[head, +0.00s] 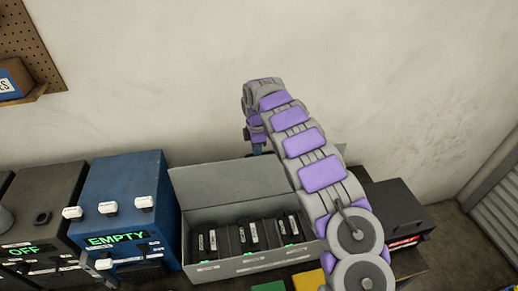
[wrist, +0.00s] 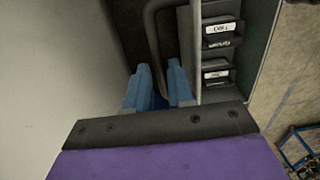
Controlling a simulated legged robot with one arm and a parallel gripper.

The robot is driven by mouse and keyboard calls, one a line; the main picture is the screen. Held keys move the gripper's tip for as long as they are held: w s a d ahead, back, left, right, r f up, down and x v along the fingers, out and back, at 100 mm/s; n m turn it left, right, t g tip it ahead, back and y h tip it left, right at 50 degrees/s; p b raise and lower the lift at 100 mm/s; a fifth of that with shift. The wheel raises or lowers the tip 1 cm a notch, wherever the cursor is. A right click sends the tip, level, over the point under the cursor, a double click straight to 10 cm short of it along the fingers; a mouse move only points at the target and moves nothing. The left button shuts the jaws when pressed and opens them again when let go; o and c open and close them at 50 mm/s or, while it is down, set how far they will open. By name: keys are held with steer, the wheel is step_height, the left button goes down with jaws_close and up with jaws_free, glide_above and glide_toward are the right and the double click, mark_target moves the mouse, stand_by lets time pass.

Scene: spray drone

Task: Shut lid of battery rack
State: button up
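The battery rack (head: 242,265) is a grey open-topped box with several dark, white-labelled batteries (head: 250,235) inside. Its lid (head: 222,183) stands up at the rack's back, open. My arm reaches over the rack's right side. My gripper (head: 258,149) is at the lid's top edge, mostly hidden by the lid and my arm. In the wrist view, the two blue fingers of my gripper (wrist: 163,73) are a little apart, beside a dark curved handle (wrist: 153,30). Contact with the handle is unclear. Batteries (wrist: 219,35) show to the right.
A blue box (head: 125,200) reading "EMPTY" stands left of the rack, with a dark box (head: 40,205) reading "OFF" beyond. A black case (head: 400,208) is on the right. Yellow (head: 308,281) and green (head: 268,286) items lie in front. A pale wall is behind.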

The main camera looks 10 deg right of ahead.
steer(key=shift+a, duration=0.3)
steer(key=d, duration=0.2)
steer(key=shift+d, duration=0.4)
jaws_close()
steer(key=shift+a, duration=0.45)
